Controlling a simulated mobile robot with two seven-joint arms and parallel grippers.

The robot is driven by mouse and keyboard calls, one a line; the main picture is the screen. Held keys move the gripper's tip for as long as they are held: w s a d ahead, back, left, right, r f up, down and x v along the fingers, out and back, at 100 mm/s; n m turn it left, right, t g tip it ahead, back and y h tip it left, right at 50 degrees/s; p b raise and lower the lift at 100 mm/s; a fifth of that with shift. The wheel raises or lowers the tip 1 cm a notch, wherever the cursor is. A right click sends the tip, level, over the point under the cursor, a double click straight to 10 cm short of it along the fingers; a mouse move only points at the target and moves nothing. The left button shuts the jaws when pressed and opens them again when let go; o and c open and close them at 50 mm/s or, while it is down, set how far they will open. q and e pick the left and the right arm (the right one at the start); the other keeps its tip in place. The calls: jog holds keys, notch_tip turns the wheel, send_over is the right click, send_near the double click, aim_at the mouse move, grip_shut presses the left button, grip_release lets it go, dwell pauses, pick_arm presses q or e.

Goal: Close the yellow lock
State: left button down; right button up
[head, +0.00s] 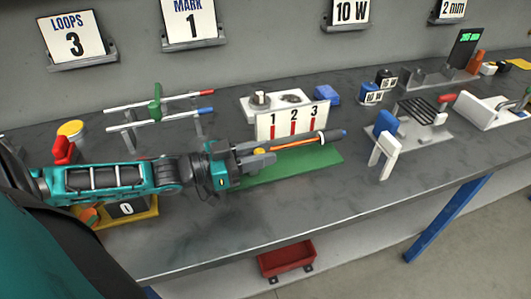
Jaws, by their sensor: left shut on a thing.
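My left gripper (262,154) reaches in from the left over the green mat (310,162), in front of a white board marked 1 2 3 (292,120). Its fingers are shut around a small yellow piece (258,151), which looks like the yellow lock. The fingers hide part of it, and I cannot tell its position. An orange rod (295,143) with a white ring and a blue end runs right from the fingertips. Whether the rod joins the yellow piece is unclear. My right gripper is not in view.
A stand with red- and blue-tipped rods (155,104) is behind my left arm. A yellow base marked 0 (140,216) is below the arm. A blue and white clamp-like part (384,145) stands to the right. The front middle of the bench (270,215) is clear.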

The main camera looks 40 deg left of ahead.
pick_arm(q)
jog(key=shift+s, duration=0.1)
dwell(0.5)
jog(key=c, duration=1)
grip_release()
jog(key=shift+a, duration=0.1)
jog(key=shift+p+v, duration=1.9)
jog(key=shift+v, duration=4.1)
